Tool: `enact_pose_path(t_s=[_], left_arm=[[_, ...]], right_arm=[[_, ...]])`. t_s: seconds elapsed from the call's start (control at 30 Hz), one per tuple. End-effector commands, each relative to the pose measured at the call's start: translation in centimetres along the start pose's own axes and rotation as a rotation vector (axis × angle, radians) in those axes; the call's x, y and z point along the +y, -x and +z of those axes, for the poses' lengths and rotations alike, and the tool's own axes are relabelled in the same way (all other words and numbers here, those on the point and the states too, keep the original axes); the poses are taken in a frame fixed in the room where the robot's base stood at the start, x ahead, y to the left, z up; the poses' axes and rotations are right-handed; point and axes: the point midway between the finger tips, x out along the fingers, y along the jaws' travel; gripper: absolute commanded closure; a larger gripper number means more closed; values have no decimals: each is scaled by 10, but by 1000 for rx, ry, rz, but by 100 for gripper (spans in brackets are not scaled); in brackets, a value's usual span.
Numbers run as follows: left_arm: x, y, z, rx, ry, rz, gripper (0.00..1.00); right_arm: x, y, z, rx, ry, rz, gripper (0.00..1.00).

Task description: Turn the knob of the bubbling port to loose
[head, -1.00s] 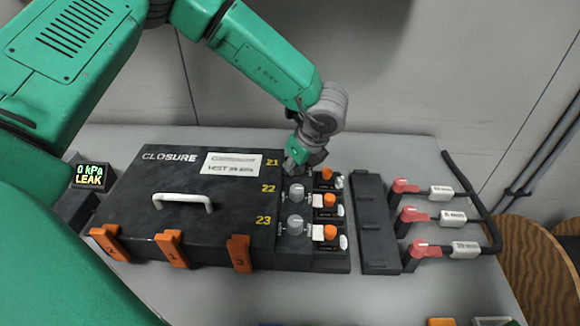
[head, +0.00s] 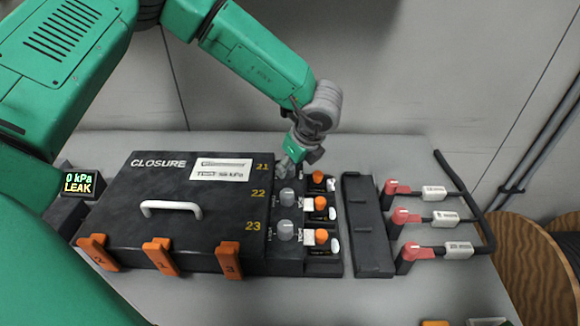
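The black closure box (head: 215,215) has ports marked 21, 22 and 23 along its right side. Grey knobs show at port 22 (head: 287,197) and port 23 (head: 286,230). My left gripper (head: 288,170) points down at port 21, over the place of that row's knob. The gripper hides the knob, and I cannot tell whether its fingers are shut on it. No bubbles can be made out at any port. A small display (head: 78,183) left of the box reads "0 kPa LEAK". My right gripper is not in view.
Orange caps (head: 320,203) sit right of the knobs. A dark bar (head: 367,225) and several red-handled valves (head: 402,215) on a black pipe stand further right. Orange clips (head: 160,256) line the box's front, and a white handle (head: 171,207) is on its lid.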

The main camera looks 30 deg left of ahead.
Motion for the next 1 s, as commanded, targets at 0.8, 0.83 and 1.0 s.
enact_pose_path(t_s=[0.8,0.83,1.0], left_arm=[[1,53,0,0,-1,1,64],[0,57,0,1,-1,1,64],[0,73,0,1,-1,2,64]], right_arm=[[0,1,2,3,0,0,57],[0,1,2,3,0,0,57],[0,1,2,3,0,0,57]])
